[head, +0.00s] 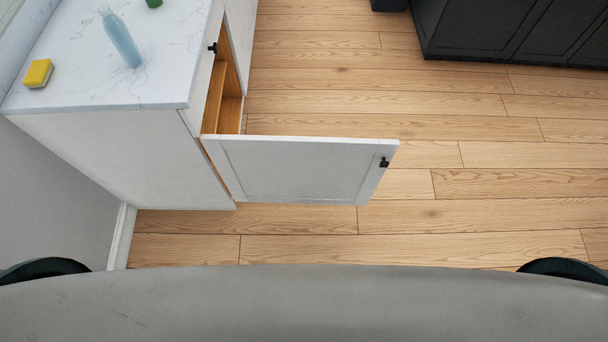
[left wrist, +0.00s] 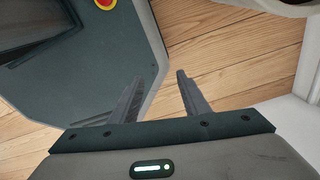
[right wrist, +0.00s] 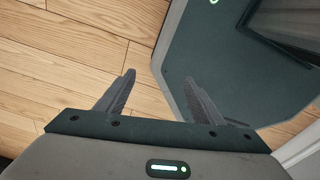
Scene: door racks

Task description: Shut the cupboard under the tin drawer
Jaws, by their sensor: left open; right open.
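The cupboard door (head: 300,170) is white with a recessed panel and stands wide open, swung out to the right from the white cabinet (head: 130,150). Its small black knob (head: 384,162) is near its free upper right corner. The wooden inside of the cupboard (head: 229,108) shows behind the door. A drawer front with a black knob (head: 212,47) is at the cabinet's upper front; what the drawer holds is hidden. My left gripper (left wrist: 156,81) is open and empty, above my own base. My right gripper (right wrist: 159,80) is open and empty, also beside my base. Neither gripper shows in the head view.
On the marble countertop (head: 165,80) are a blue bottle (head: 120,38), a yellow sponge (head: 38,73) and a green item (head: 154,3). Dark cabinets (head: 520,30) stand at the upper right. The wooden floor (head: 480,200) right of the door is clear.

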